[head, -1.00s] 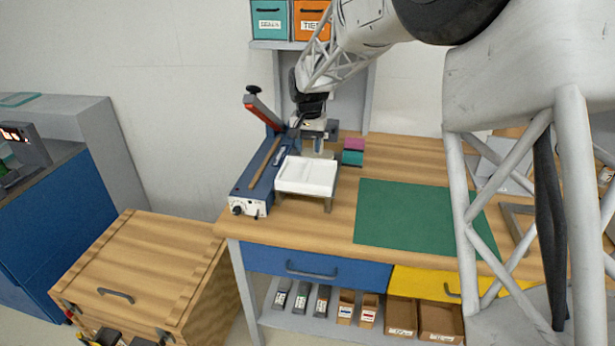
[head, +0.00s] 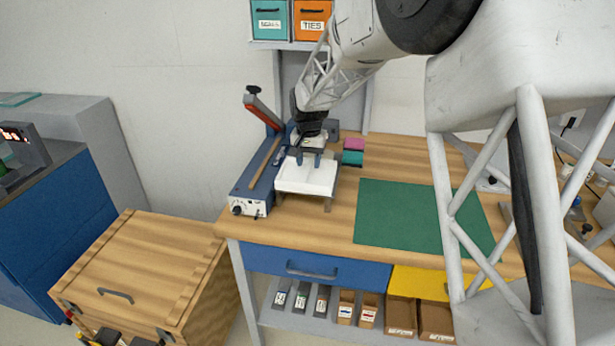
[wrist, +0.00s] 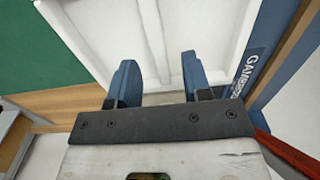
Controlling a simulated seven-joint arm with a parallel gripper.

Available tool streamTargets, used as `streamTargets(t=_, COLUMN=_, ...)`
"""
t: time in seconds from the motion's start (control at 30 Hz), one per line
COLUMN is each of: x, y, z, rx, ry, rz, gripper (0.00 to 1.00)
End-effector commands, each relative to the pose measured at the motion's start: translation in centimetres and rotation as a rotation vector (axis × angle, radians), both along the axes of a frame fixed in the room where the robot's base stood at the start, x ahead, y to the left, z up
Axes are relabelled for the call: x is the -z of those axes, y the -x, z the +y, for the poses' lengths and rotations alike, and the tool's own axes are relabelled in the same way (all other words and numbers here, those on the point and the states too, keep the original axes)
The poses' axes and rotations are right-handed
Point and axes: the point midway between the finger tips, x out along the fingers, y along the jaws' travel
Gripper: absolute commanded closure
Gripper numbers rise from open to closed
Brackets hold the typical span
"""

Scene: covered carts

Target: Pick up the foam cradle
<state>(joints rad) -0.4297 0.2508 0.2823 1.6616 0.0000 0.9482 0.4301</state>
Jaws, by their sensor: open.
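The foam cradle (head: 305,180) is a white, shallow block with raised edges. It rests on a small stand on the wooden bench, beside the blue sealer. In the wrist view the white cradle (wrist: 105,35) fills the upper middle, with a ridge running between my fingers. My gripper (head: 311,158) is over the cradle's back part, pointing down. Its two blue fingers (wrist: 158,65) are apart with nothing held between them. I cannot tell whether the fingertips touch the cradle.
The blue sealer (head: 252,190) with its raised red-tipped arm stands close on the left. Pink and teal blocks (head: 353,151) sit to the right, behind a flat green mat (head: 410,215). A wooden chest (head: 140,270) stands left of the bench.

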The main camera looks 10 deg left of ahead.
Motion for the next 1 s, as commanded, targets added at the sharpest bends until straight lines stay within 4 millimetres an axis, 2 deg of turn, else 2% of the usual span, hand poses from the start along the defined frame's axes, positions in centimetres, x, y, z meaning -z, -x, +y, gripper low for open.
streamTargets(t=0.2, x=1.7, y=0.0, z=0.0, rx=0.000, ry=0.000, rz=-0.001, gripper=0.55)
streamTargets(t=0.77, x=1.9, y=0.0, z=0.0, rx=0.000, ry=-0.001, rz=-0.001, gripper=0.55)
streamTargets(t=0.8, x=1.9, y=0.0, z=0.0, rx=0.000, ry=-0.001, rz=-0.001, gripper=0.57)
streamTargets(t=0.87, x=1.9, y=0.0, z=0.0, rx=0.000, ry=-0.001, rz=-0.001, gripper=0.66)
streamTargets(t=1.0, x=1.9, y=0.0, z=0.0, rx=0.000, ry=-0.001, rz=-0.001, gripper=0.88)
